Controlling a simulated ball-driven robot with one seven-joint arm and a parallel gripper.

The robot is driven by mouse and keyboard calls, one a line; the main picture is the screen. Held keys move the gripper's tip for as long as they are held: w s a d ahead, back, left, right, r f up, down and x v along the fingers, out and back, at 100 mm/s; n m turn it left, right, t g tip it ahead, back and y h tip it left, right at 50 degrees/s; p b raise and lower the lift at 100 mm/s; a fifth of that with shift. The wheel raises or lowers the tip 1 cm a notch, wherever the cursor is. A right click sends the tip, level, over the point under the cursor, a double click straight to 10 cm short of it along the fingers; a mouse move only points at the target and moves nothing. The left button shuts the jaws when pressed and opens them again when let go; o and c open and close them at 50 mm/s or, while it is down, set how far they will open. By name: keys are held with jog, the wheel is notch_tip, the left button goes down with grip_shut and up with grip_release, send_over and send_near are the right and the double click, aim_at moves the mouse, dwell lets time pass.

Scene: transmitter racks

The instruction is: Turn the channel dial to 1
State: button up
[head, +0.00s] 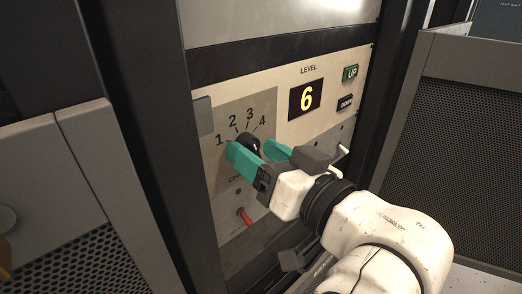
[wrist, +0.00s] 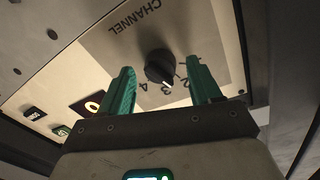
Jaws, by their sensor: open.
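The channel dial (head: 251,142) is a round black knob on the light panel, with the numbers 1 to 4 in an arc above it. In the wrist view, where the panel appears upside down, the dial (wrist: 159,64) shows a white pointer mark that seems to point at 3. My gripper (head: 252,151) is open, with its two teal fingers in front of the panel. In the wrist view the fingers of my gripper (wrist: 160,69) lie on either side of the dial, with gaps to it. The left finger partly hides the dial's lower part in the head view.
A level display (head: 305,98) reads 6, with a green UP button (head: 350,73) and a dark DOWN button (head: 346,102) beside it. A red lever (head: 244,217) sits below the dial. Dark rack posts and perforated cabinets (head: 450,140) flank the panel.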

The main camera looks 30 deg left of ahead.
jog(key=c, duration=1)
jog(key=shift+c, duration=0.2)
jog(key=shift+f+n+b, duration=0.15)
jog(key=shift+n+b, duration=0.15)
jog(key=shift+b, duration=0.1)
jog(key=n+b, duration=0.7)
jog(key=shift+n, duration=0.3)
jog(key=o, duration=1)
